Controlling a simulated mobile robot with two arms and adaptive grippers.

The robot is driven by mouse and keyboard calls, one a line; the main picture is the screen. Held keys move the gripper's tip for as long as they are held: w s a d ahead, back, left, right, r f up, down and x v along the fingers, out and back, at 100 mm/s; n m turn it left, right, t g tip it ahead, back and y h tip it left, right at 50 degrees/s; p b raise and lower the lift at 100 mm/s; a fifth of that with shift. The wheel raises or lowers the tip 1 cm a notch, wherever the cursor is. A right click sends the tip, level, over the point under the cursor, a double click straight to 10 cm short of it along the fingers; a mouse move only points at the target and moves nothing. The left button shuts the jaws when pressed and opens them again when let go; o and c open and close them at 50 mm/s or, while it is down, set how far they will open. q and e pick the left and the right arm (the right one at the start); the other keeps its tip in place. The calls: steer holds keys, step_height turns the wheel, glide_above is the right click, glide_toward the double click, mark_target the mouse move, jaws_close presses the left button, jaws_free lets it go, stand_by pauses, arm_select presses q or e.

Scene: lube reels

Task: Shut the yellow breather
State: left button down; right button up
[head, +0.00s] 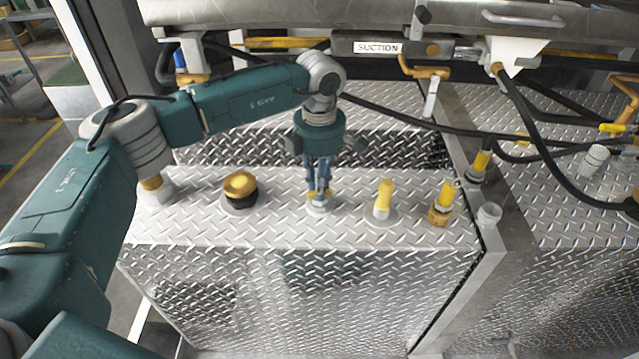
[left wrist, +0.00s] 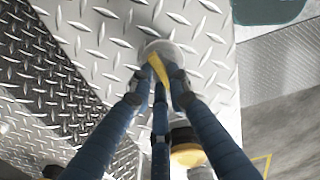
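My left gripper (head: 318,194) points straight down at the deck's top. Its blue fingers (left wrist: 160,80) close in on a thin yellow handle (left wrist: 159,70) on a round grey base (left wrist: 160,48). I take this for the yellow breather; in the head view its grey base (head: 318,207) shows under the fingertips. The fingertips seem to touch the handle on both sides, and they hide part of it. Another yellow handle (head: 384,196) stands upright on a round base to the right. My right gripper is not in view.
A gold cap (head: 240,186) sits left of the gripper and also shows in the left wrist view (left wrist: 187,152). A yellow fitting (head: 442,203) and a pale cap (head: 489,214) stand at the right. Black hoses and a SUCTION sign (head: 378,48) are behind.

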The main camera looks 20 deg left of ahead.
arm_select(q)
steer(key=shift+f+m+b, duration=0.15)
steer(key=shift+m+b, duration=0.25)
steer(key=shift+b, duration=0.2)
steer(key=shift+m+b, duration=0.45)
steer(key=shift+m, duration=0.15)
steer(key=shift+r, duration=0.2)
steer(key=c, duration=1.7)
jaws_free()
steer(key=shift+o, duration=0.2)
steer(key=shift+r, duration=0.2)
step_height(320, 180, up, 12)
steer(key=shift+f, duration=0.2)
